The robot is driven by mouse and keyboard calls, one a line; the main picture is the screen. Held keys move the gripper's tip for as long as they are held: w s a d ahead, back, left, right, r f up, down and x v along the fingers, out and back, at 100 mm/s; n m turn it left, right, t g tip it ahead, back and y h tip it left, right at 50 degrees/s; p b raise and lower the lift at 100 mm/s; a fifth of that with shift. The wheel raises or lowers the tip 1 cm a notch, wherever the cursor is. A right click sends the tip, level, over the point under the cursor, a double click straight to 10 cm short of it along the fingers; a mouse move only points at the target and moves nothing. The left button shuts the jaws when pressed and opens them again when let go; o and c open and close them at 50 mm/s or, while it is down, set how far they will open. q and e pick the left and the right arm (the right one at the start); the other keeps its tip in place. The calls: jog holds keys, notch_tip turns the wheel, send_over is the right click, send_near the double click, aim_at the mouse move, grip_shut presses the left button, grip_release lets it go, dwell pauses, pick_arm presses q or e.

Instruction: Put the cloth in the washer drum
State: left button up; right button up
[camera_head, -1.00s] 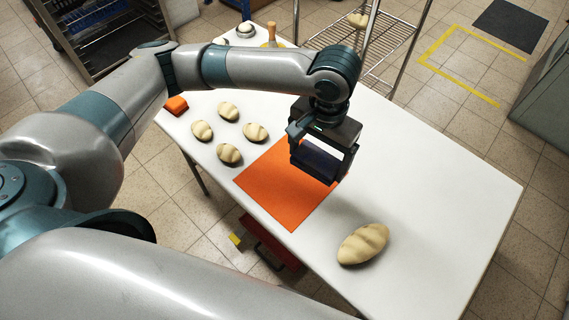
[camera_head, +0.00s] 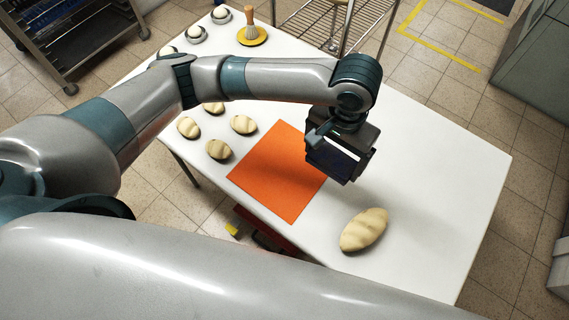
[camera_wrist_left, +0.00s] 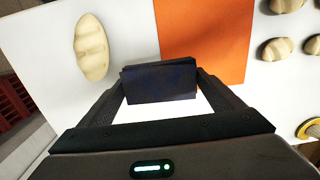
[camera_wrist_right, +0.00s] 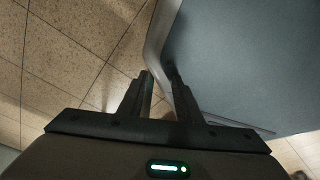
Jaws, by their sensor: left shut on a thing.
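My left gripper (camera_head: 341,168) hangs above the white table, just right of the orange mat. It is shut on a dark navy, block-shaped bundle, which may be the folded cloth (camera_wrist_left: 160,83). In the left wrist view the bundle sits between the two finger ends, with white table beneath it. My right gripper (camera_wrist_right: 160,72) shows only in its own wrist view. Its fingers are a narrow gap apart with nothing seen between them. No washer or drum can be made out in these frames.
The white table (camera_head: 430,190) bears the orange mat (camera_head: 275,180), a large loaf (camera_head: 363,230), smaller loaves left of the mat, and a brush (camera_head: 250,28) at the far end. A wire rack (camera_head: 318,25) stands behind. A grey-blue surface (camera_wrist_right: 240,70) is close to my right gripper.

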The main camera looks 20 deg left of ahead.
pick_arm(q)
jog(key=shift+a+f, duration=0.2)
jog(key=shift+a, duration=0.2)
jog(key=p, duration=0.2)
send_over(285, 167)
jog(key=f, duration=0.6)
jog(key=shift+d, duration=0.2)
jog(key=shift+a+f, duration=0.25)
jog(key=shift+f, duration=0.05)
pick_arm(e)
jog(key=shift+g, duration=0.8)
jog(key=s, duration=0.1)
jog(key=s+d, duration=0.1)
jog(key=s, duration=0.1)
jog(key=s+d, duration=0.1)
jog(key=s, duration=0.1)
jog(key=shift+s+r, duration=0.1)
jog(key=shift+r, duration=0.2)
pick_arm(q)
jog(key=shift+f, duration=0.1)
jog(key=shift+f+p, duration=0.45)
jog(key=shift+f, duration=1.45)
pick_arm(e)
jog(key=shift+r, duration=0.45)
pick_arm(q)
jog(key=shift+f, duration=0.1)
pick_arm(e)
jog(key=shift+s, duration=0.1)
pick_arm(q)
jog(key=o, duration=1)
